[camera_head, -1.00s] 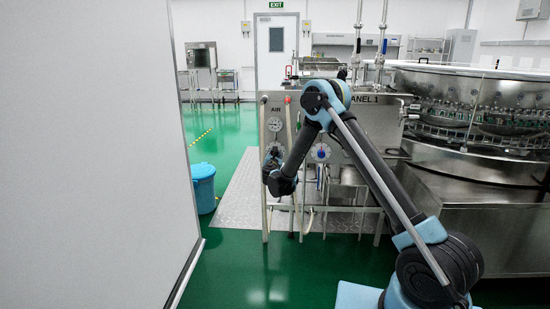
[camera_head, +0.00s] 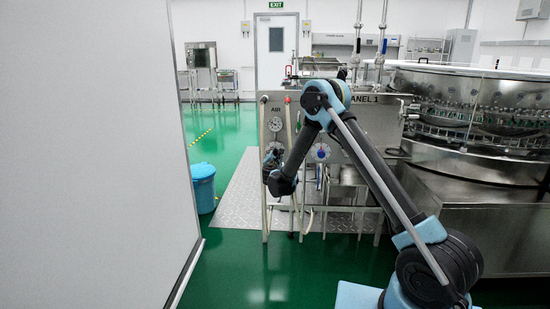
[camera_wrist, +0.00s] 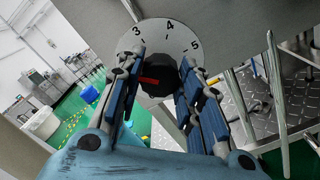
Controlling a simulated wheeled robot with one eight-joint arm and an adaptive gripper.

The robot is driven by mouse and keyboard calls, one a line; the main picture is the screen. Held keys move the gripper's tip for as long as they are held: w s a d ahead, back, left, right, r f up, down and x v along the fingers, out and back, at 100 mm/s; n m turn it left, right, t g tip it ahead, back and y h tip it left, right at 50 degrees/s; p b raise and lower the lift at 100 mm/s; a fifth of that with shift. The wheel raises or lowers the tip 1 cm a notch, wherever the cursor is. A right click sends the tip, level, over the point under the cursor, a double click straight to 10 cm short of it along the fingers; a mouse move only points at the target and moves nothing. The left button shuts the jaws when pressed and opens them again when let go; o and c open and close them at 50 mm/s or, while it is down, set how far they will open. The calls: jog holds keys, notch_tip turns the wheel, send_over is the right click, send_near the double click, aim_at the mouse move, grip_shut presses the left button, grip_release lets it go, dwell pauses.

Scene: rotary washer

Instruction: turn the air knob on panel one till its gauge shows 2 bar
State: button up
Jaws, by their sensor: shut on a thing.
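Panel one (camera_head: 375,120) is a steel panel marked "PANEL 1". Below its "AIR" label is a round white gauge (camera_head: 275,124), too small to read. The air knob's white dial (camera_wrist: 160,38) shows 3, 4 and 5 in the wrist view; its other numbers are hidden. The black air knob (camera_wrist: 155,84) has a red mark pointing left in that view, below the 3 side. My gripper (camera_wrist: 160,85) is shut on the knob, one blue-padded finger on each side. In the head view my gripper (camera_head: 273,159) is at the knob, which it partly covers.
A second dial with a blue centre (camera_head: 320,152) sits right of my gripper. Pale hoses (camera_head: 264,200) hang in front of the panel. A blue bin (camera_head: 204,187) stands left. A large white wall (camera_head: 90,150) fills the left. Green floor (camera_head: 270,265) is open in front.

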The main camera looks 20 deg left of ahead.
jog(key=shift+d, duration=0.15)
jog(key=o, duration=1.1)
jog(key=shift+c, duration=0.2)
jog(key=shift+s, duration=0.15)
jog(key=v, duration=1.1)
jog(key=shift+s, duration=0.35)
jog(key=shift+f, duration=0.1)
